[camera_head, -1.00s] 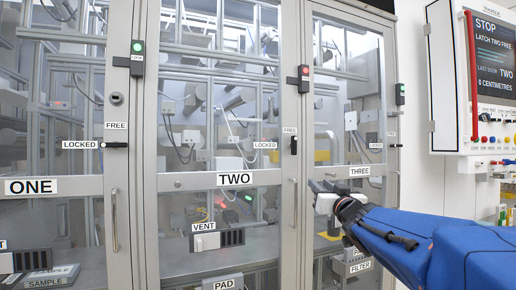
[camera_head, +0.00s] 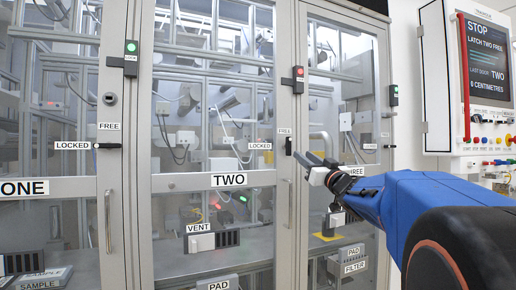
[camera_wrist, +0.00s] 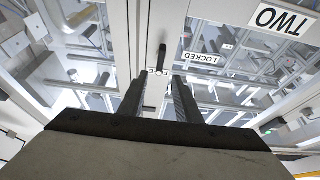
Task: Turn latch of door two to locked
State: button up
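Door two (camera_head: 229,180) is shut behind its frame. Its black latch (camera_head: 288,146) stands upright on the right post, below the FREE label (camera_head: 285,131); the LOCKED label (camera_head: 259,146) is to its left. My gripper (camera_head: 306,160) is open and empty, just right of and slightly below the latch in the head view. In the wrist view the scene is upside down; the latch (camera_wrist: 162,58) shows ahead, between the lines of my two open fingers (camera_wrist: 157,82). I see no clear contact. The FREE label there is partly hidden.
A red lamp (camera_head: 299,72) glows above the latch; door one's lamp (camera_head: 131,47) is green. A vertical door handle (camera_head: 290,207) is below the latch. Door one's latch (camera_head: 106,145) lies level. A panel (camera_head: 487,60) at right reads "LATCH TWO FREE".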

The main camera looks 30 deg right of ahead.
aim_at(290, 146)
jog(key=x, duration=0.9)
jog(key=shift+w+r, duration=0.15)
jog(key=shift+w, duration=0.25)
grip_shut()
